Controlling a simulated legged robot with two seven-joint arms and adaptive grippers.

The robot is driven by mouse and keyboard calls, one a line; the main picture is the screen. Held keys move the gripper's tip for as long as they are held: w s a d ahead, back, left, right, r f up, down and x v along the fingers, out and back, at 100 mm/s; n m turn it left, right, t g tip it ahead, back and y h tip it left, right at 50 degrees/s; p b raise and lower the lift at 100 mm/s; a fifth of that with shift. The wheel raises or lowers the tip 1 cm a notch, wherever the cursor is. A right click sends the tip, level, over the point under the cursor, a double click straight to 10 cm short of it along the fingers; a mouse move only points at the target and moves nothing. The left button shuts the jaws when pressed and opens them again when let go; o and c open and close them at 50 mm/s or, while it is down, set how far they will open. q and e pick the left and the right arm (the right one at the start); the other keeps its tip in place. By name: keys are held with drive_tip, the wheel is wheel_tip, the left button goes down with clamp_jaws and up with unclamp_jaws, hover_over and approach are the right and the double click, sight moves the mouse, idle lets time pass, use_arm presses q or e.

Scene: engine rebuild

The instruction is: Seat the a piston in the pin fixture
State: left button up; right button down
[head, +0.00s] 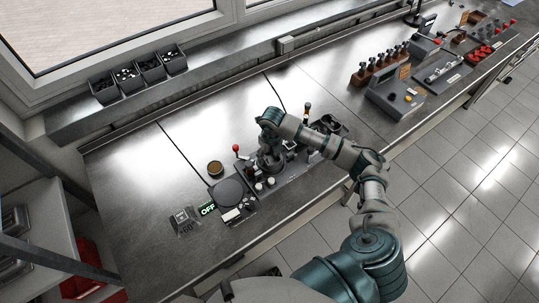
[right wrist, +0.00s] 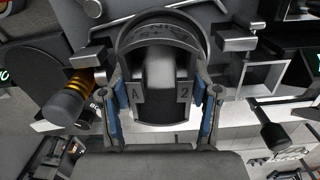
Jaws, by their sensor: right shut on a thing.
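My right gripper (head: 268,157) is low over the dark fixture station on the bench. In the right wrist view the gripper (right wrist: 161,112) has its blue-padded fingers on both sides of a dark piston (right wrist: 160,108) marked "A" and "2", and is shut on it. The piston's round crown rim faces away from the palm. Grey metal blocks and a square frame, which look like parts of the pin fixture (right wrist: 237,40), show beside it. Whether the piston touches or rests in the fixture cannot be told. My left gripper is not in view.
A round dark plate (head: 228,192), an "OFF" sign (head: 208,209) and a small brown cup (head: 215,167) stand left of the gripper. A red-knobbed lever (head: 236,148) rises close by.

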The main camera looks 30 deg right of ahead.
drive_tip(key=shift+a+f, duration=0.15)
drive_tip(key=shift+f+b, duration=0.5)
drive_tip(key=shift+b, duration=0.05)
idle(0.5)
idle(0.4)
unclamp_jaws()
idle(0.7)
drive_tip(key=shift+r+p, duration=2)
drive_tip(key=shift+r, duration=1.15)
drive_tip(key=shift+f, duration=0.1)
